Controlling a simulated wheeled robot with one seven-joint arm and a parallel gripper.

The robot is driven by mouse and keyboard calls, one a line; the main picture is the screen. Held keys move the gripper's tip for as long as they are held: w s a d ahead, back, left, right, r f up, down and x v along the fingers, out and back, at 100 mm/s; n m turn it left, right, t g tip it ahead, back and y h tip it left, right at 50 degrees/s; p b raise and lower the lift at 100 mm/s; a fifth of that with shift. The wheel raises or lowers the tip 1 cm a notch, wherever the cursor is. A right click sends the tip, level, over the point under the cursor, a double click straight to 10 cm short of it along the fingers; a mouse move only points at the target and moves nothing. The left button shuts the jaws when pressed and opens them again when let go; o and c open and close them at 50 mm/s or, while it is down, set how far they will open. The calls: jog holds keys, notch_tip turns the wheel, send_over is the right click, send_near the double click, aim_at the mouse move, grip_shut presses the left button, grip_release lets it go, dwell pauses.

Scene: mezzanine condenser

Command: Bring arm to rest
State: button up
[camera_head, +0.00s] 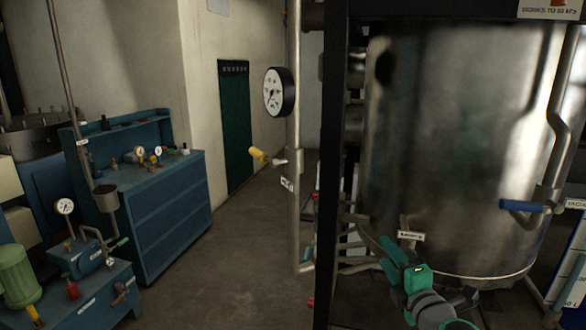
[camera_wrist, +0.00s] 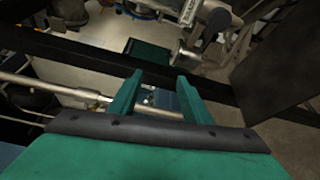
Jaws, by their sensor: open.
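My gripper shows in the head view (camera_head: 377,244) at the lower right, on my green and grey arm, in front of the lower part of a large steel tank (camera_head: 450,150). In the wrist view my gripper (camera_wrist: 160,84) has its two green fingers apart, with nothing between them. Beyond the fingers lie a dark frame beam and a pale pipe (camera_wrist: 60,88). My arm is bent, and its lower links run out of the bottom of the head view.
A black frame post (camera_head: 335,170) stands left of the tank. A pipe with a round gauge (camera_head: 273,92) and a yellow-handled valve (camera_head: 259,155) stands left of the post. A blue workbench (camera_head: 165,215) is at left. Open floor (camera_head: 220,275) lies between.

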jog(key=s+a+r+m+t+y, duration=0.2)
jog(key=a+r+m, duration=0.1)
jog(key=a, duration=0.6)
jog(key=s+a+r+m+t+y, duration=0.2)
jog(key=a+r+m+y, duration=0.15)
jog(key=a, duration=0.55)
jog(key=s+a+r+m+t+y, duration=0.2)
jog(key=a+r+m+t, duration=0.15)
jog(key=a, duration=0.55)
jog(key=s+f+m+g+h, duration=0.2)
jog(key=s+f+m+h, duration=0.55)
jog(key=f, duration=0.65)
jog(key=s+f+m+g+h, duration=0.2)
jog(key=s+f+m+h, duration=0.3)
jog(key=s+f+m, duration=0.65)
jog(key=s+d+f+n+g+y, duration=0.1)
jog(key=s+d+f+n+g, duration=0.1)
jog(key=s+f, duration=0.5)
jog(key=s+d+f+n+g+y, duration=0.1)
jog(key=s+f+n, duration=0.4)
jog(key=s, duration=1.1)
notch_tip(320, 180, down, 4)
jog(key=shift+d+r+n+g+y, duration=0.3)
jog(key=shift+d+g, duration=0.35)
jog(key=shift+g, duration=0.5)
jog(key=shift+w, duration=0.15)
